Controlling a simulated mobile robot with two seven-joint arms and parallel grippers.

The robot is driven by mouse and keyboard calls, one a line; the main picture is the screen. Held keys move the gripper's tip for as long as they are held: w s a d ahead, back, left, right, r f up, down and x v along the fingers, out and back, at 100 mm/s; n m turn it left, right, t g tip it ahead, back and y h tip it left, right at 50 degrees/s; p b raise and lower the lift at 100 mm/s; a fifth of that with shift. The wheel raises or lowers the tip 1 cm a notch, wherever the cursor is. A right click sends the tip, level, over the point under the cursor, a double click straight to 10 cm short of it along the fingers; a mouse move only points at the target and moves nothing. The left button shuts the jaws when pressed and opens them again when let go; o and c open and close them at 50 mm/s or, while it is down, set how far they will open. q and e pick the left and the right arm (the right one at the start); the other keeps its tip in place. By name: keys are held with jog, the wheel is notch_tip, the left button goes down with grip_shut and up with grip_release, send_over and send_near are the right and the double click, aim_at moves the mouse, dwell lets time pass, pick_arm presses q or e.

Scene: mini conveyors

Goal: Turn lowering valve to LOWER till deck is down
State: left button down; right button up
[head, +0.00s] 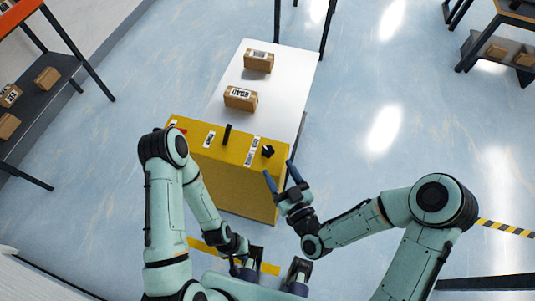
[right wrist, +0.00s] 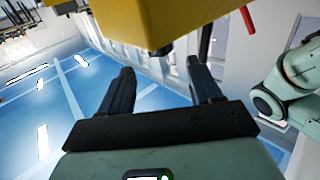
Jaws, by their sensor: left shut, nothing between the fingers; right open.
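A yellow housing (head: 235,185) stands at the front end of a white deck (head: 290,75). On its top are a black knob (head: 267,151) at the right, an upright black lever (head: 227,134) and a red part (head: 180,128) at the far left. I cannot tell from the labels which is the lowering valve. My right gripper (head: 279,173) is open and empty, just in front of the housing's right corner, near the knob. In the right wrist view its open fingers (right wrist: 161,75) lie below the yellow housing (right wrist: 180,15). My left gripper (head: 245,265) is shut and empty, low in front of the housing.
Two cardboard boxes, one near (head: 240,98) and one far (head: 258,61), sit on the deck. A dark shelf with an orange frame and boxes (head: 47,77) stands at left, another rack (head: 500,50) at top right.

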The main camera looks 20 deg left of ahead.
aim_at(271, 155)
jog(key=p+x, duration=0.1)
jog(key=x, duration=0.7)
jog(key=shift+w+a+r, duration=0.1)
jog(key=shift+w+a, duration=0.05)
jog(key=shift+w, duration=0.05)
jog(key=c, duration=1)
